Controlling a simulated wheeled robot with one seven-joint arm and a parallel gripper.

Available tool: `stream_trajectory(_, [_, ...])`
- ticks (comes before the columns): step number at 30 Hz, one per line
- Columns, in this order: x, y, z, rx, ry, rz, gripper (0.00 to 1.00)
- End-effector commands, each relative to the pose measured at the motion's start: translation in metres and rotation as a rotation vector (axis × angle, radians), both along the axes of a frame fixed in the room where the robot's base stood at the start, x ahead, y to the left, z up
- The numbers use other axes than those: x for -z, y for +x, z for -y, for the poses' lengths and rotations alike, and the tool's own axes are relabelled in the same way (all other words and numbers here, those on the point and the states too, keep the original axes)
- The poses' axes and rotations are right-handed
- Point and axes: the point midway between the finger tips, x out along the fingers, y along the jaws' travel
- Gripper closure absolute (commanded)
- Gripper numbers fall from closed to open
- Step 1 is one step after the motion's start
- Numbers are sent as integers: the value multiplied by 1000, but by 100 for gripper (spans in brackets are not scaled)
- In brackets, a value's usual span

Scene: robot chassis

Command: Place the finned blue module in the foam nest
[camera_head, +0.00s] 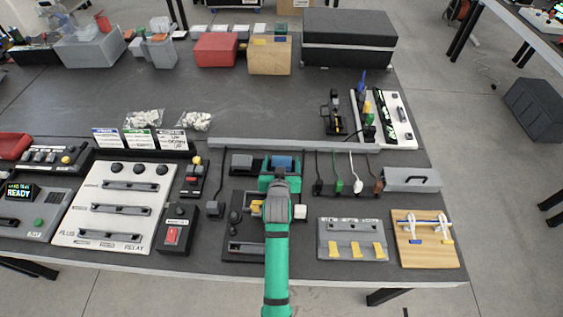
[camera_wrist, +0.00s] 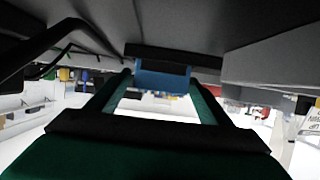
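A blue block, which looks like the blue module (camera_head: 281,162), sits toward the back of the dark fixture in front of me. It also shows in the wrist view as a blue face (camera_wrist: 162,76) under a black part. Fins cannot be made out. My green gripper (camera_head: 279,182) is just in front of it. In the wrist view the two fingers of my gripper (camera_wrist: 160,80) stand apart, with the blue face at their tips. Contact cannot be told. A grey block (camera_head: 243,163) sits left of the blue one. The foam nest cannot be clearly identified.
A grey rail (camera_head: 330,147) runs behind the fixture, with several plugs on cables (camera_head: 337,184) to the right. A white relay panel (camera_head: 112,207) stands left. A grey rack with yellow tabs (camera_head: 352,240) and a wooden board (camera_head: 425,250) are right. The table's back middle is clear.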

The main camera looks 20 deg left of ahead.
Motion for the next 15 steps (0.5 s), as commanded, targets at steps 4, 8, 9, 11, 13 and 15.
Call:
stream_trajectory(4, [-1,0,0,0,0,1,27])
stream_trajectory(8, [-5,-5,1,0,0,1,27])
stream_trajectory(9, [-6,-10,3,0,0,0,27])
stream_trajectory(11, [-10,-18,5,0,0,1,27])
stream_trajectory(13, [-15,-30,8,0,1,1,27])
stream_trajectory(15, [-20,-43,12,0,1,-1,27])
